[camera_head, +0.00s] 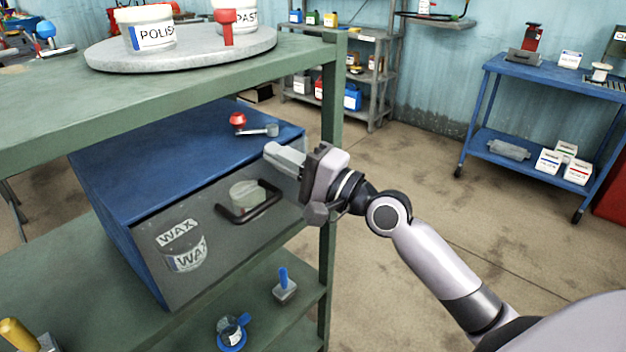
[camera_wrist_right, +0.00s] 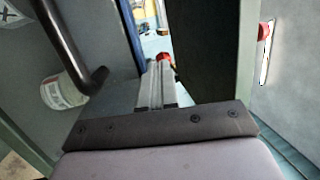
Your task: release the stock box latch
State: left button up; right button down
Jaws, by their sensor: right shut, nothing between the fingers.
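The stock box is a blue box (camera_head: 180,155) on a green shelf unit, with a see-through grey front panel (camera_head: 150,270) carrying a dark bar handle (camera_head: 262,208). The handle also shows in the right wrist view (camera_wrist_right: 75,45). On the box top near the front edge is a small grey lever with a red ball knob (camera_head: 238,119), which looks like the latch. My right gripper (camera_head: 272,152) is shut and empty at the upper right front of the box, just in front of the lever. In the wrist view its fingers (camera_wrist_right: 158,85) point toward a small red thing (camera_wrist_right: 166,58). My left gripper is out of view.
A green shelf post (camera_head: 328,110) stands close beside my right gripper. The shelf above holds a round grey tray (camera_head: 180,50) with tubs. WAX tubs (camera_head: 183,250) show behind the front panel. The lower shelf holds a blue-handled item (camera_head: 285,287). Open floor lies to the right.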

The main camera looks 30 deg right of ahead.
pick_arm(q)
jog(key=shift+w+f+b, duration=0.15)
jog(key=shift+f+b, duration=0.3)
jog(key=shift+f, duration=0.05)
pick_arm(e)
jog(key=s+d+f, duration=0.1)
jog(key=s, duration=0.5)
jog(key=shift+d, duration=0.35)
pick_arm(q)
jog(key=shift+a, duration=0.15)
pick_arm(e)
jog(key=shift+d+f, duration=0.1)
jog(key=shift+f, duration=0.1)
